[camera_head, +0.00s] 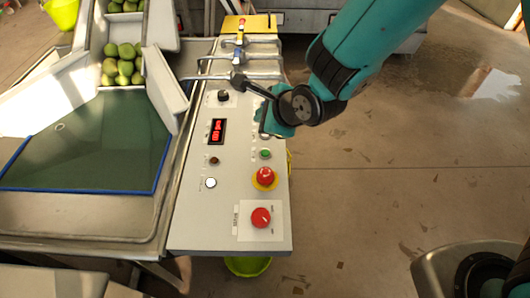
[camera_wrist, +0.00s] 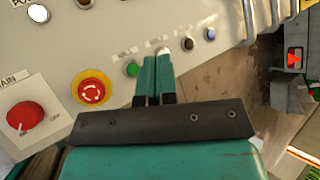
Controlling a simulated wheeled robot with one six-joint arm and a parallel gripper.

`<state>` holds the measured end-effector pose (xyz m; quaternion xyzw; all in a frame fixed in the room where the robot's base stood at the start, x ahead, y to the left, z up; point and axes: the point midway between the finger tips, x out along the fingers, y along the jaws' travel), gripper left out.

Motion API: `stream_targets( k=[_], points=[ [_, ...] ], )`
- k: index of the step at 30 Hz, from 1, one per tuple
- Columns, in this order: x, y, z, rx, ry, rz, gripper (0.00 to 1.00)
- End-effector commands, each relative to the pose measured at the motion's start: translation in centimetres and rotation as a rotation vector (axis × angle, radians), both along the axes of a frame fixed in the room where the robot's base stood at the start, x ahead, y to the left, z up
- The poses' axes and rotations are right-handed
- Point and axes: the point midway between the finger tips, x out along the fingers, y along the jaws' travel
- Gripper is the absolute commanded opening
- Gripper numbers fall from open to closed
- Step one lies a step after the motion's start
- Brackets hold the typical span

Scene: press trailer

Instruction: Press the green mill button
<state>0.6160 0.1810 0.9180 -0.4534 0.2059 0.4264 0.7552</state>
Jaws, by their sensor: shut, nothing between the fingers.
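The green button (camera_head: 265,154) sits on the grey control panel (camera_head: 190,225), above the red emergency stop in the head view. In the wrist view the green button (camera_wrist: 132,69) is just left of my fingertips, with part of its lower right edge close to the left finger. My gripper (camera_wrist: 157,58) is shut and empty, its tips pointing at the panel near a whitish button (camera_wrist: 162,52). In the head view my gripper (camera_head: 268,130) is over the panel's right edge, above the green button in the picture. I cannot tell whether the tips touch the panel.
The red emergency stop (camera_head: 265,177) on its yellow ring and the red main switch (camera_head: 261,217) lie nearby. A dark button (camera_wrist: 188,43) and a blue button (camera_wrist: 210,33) are right of the fingertips. Metal pipes (camera_head: 240,75) with valves cross the panel's far end.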

Motion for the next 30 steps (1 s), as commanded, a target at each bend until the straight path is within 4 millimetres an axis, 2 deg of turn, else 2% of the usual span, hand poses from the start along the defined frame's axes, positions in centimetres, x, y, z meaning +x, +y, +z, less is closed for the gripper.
stream_targets(
  k=[14,20,30],
  points=[
    [0.0,0.0,-0.6,0.003,0.002,-0.005,0.0],
    [0.0,0.0,-2.5,0.003,0.003,-0.004,0.0],
    [0.0,0.0,-7.4,0.003,0.003,-0.004,0.0]
  ],
)
